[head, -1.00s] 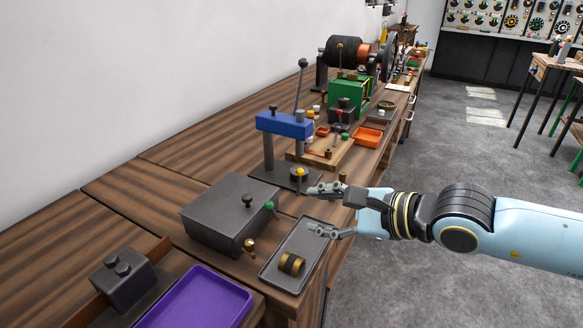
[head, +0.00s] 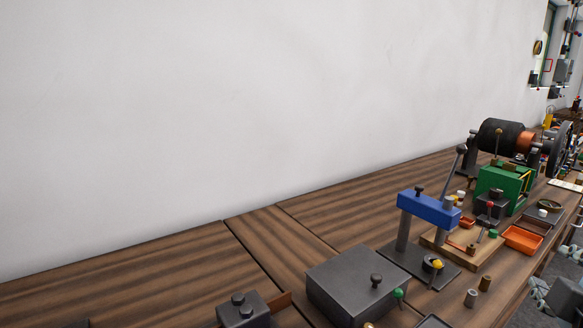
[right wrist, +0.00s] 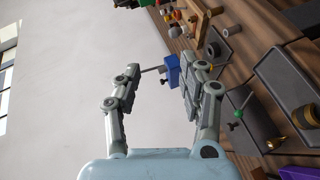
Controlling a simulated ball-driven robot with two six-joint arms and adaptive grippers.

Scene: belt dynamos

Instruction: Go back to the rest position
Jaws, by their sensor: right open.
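My right gripper (head: 541,292) shows at the right edge of the head view, partly cut off, beyond the bench's front edge. In the right wrist view its two fingers (right wrist: 160,95) are spread apart with nothing between them. The blue-topped press (head: 428,207) stands on the bench to the left of the gripper in the head view, and its blue top also shows behind the fingers in the right wrist view (right wrist: 172,70). My left gripper is in neither view.
The wooden bench (head: 190,270) runs along a white wall. On it stand a dark grey box (head: 345,280), a green machine with a black drum (head: 500,135), an orange tray (head: 522,239) and small cylinders (head: 471,298). A grey tray with a brass-banded roll (right wrist: 303,116) shows in the right wrist view.

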